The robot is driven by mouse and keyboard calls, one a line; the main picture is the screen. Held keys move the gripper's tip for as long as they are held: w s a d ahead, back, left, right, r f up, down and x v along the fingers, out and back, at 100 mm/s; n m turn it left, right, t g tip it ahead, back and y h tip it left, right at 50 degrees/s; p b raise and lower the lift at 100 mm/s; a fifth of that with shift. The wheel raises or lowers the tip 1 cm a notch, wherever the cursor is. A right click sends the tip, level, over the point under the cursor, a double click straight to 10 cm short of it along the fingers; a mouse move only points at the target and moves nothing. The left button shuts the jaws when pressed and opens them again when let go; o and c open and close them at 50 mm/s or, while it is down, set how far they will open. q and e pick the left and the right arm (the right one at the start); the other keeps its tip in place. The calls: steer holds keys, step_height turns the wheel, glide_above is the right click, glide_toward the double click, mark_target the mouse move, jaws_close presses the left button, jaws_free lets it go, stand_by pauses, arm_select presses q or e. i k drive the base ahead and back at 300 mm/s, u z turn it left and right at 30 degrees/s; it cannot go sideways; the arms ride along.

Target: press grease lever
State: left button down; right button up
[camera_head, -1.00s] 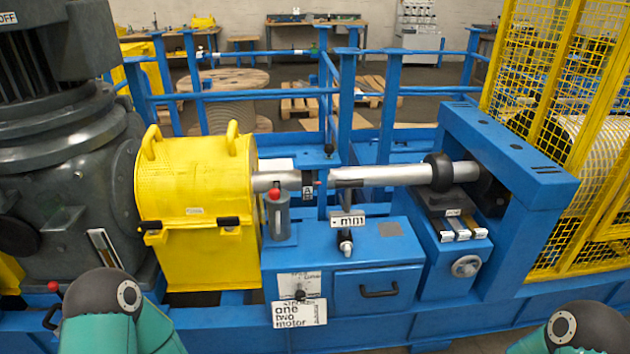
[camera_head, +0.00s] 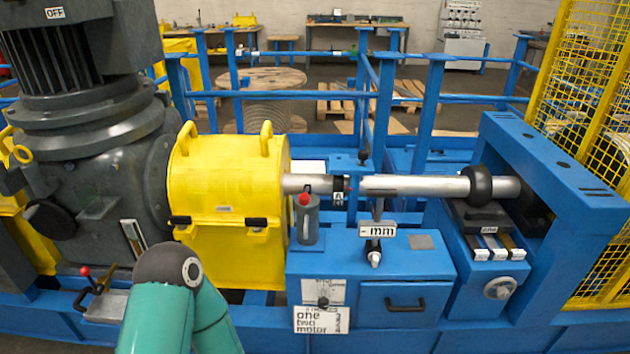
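A lever with a red knob (camera_head: 85,271) stands over a small grey tray (camera_head: 105,306) at the lower left, in front of the dark motor. A grey cylinder (camera_head: 308,225) with a red ball on top (camera_head: 304,199) stands on the blue bench beside the yellow cover. I cannot tell from any label which of these is the grease lever. A dark joint and teal links of my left arm show at the bottom left, just right of the red-knobbed lever. Neither of my grippers is in the picture.
The dark motor (camera_head: 95,130) and yellow cover (camera_head: 225,190) fill the left. A shaft (camera_head: 415,186) runs right from the cover to a blue frame (camera_head: 560,175). A drawer (camera_head: 400,300) and handwheel (camera_head: 499,288) face me. Yellow mesh (camera_head: 590,80) stands at the right.

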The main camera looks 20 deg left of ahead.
mark_target(304, 198)
steer(key=i, duration=0.85)
steer(key=u, duration=0.05)
